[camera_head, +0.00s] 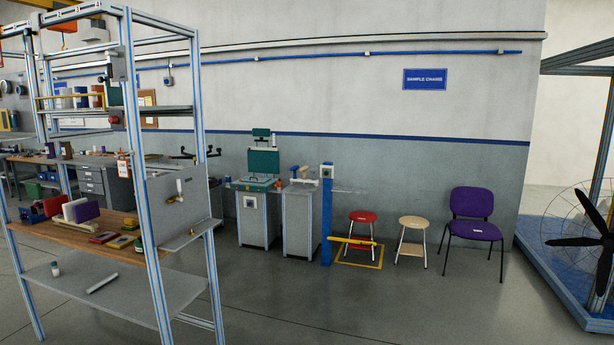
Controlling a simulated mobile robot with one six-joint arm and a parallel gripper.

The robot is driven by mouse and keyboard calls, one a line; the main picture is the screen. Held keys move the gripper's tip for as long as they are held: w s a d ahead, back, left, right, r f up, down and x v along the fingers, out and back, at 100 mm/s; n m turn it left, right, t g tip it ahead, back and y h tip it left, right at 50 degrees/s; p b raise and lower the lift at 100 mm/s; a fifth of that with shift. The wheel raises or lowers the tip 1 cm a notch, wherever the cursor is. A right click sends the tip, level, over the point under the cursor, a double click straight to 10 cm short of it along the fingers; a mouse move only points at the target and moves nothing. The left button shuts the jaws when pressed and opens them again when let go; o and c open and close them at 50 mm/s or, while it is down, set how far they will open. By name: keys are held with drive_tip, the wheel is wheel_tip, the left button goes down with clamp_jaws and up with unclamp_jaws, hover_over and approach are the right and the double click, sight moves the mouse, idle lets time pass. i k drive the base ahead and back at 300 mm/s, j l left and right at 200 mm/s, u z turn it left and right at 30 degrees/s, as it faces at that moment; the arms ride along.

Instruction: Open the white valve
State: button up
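No part clearly reads as a white valve at this distance. A small white upright piece (179,187) is mounted on the grey panel at the right end of the near workbench, with a small brassy piece beside it. Another small white fitting (304,170) sits on top of a grey cabinet by the back wall, left of a blue post. I cannot tell which of these is the valve, or whether either is open or closed. My gripper is not in view.
The near workbench (122,250) has a tall metal frame and loose items on top. A green-topped machine (260,183), red stool (362,217), wooden stool (413,222) and purple chair (473,230) stand along the wall. A large fan (590,240) is right. The middle floor is clear.

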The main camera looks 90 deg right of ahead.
sight(179, 189)
drive_tip(key=i+l+z, duration=0.1)
drive_tip(key=l+z, duration=0.3)
drive_tip(key=i+l+z, duration=0.1)
drive_tip(key=z, duration=0.3)
drive_tip(key=i+l+z, duration=0.15)
drive_tip(key=z, duration=0.25)
drive_tip(key=i+l+z, duration=0.2)
drive_tip(key=z, duration=0.2)
drive_tip(key=i+l+z, duration=0.15)
drive_tip(key=z, duration=0.25)
drive_tip(key=i+j+u, duration=0.1)
drive_tip(key=i+j, duration=0.15)
drive_tip(key=i, duration=0.25)
drive_tip(key=i+j+u, duration=0.15)
drive_tip(key=i, duration=0.4)
drive_tip(key=j, duration=0.1)
